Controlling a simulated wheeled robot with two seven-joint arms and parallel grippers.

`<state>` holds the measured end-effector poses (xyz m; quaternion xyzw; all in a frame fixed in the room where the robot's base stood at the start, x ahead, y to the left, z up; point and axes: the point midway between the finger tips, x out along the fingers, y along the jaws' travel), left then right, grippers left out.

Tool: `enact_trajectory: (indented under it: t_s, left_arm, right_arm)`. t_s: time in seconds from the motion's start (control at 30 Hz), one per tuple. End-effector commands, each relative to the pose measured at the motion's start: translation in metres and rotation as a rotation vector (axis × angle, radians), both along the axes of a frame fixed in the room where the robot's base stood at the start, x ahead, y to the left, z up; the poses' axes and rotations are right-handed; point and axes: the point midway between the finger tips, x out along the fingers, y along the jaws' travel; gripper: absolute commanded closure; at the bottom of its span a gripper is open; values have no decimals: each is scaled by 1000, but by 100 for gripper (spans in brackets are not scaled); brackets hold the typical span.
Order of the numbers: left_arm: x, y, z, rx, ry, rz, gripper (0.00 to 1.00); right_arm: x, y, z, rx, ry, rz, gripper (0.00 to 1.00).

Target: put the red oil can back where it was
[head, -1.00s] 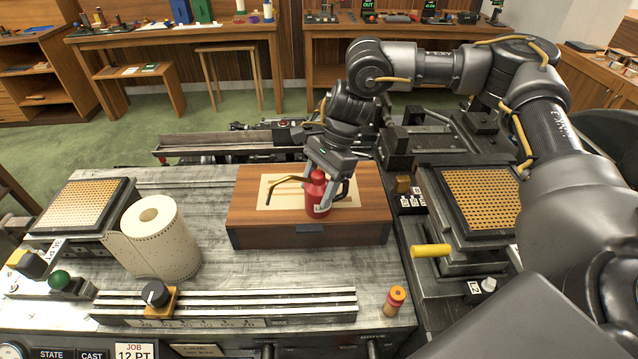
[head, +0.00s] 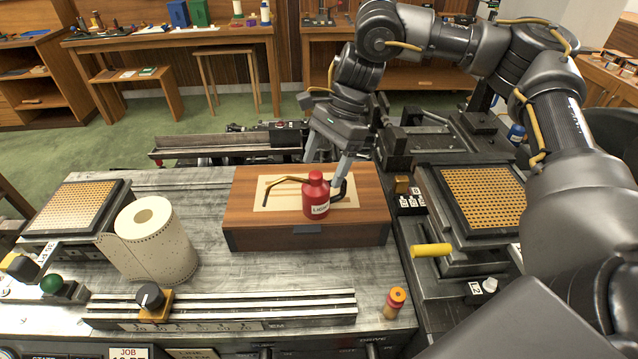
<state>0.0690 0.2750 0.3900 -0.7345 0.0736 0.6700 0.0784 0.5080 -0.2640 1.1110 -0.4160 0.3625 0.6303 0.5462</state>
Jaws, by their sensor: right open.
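The red oil can (head: 315,199) stands upright on top of the wooden box (head: 254,217). Its thin brass spout points left, over a pale rectangular panel (head: 285,203) on the box lid. A dark handle is at its right side. My right gripper (head: 326,187) is open, with its fingers just behind and above the can. One finger shows to the right by the handle; the other is partly hidden behind the can. I cannot tell whether a finger touches it. My left gripper is not in view.
A punched paper roll (head: 155,240) stands left of the box. A black frame with a perforated grid (head: 482,196) is to the right, with a yellow handle (head: 431,250) before it. A small orange-capped cylinder (head: 394,303) stands in front. The metal surface between roll and box is clear.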

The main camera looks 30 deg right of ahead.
Motion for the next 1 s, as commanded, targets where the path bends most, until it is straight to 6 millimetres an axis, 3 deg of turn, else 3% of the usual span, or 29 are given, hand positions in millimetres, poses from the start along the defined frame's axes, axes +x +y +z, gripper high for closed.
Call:
enact_trajectory:
  t_s: [0.2,0.33,1.0]
  left_arm:
    - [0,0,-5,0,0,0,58]
    - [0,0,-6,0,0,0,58]
    - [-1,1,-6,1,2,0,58]
  right_arm:
    - [3,-16,37,-1,-2,-2,23]
    - [4,-21,49,-2,-2,-1,23]
    - [4,-23,54,0,1,-2,23]
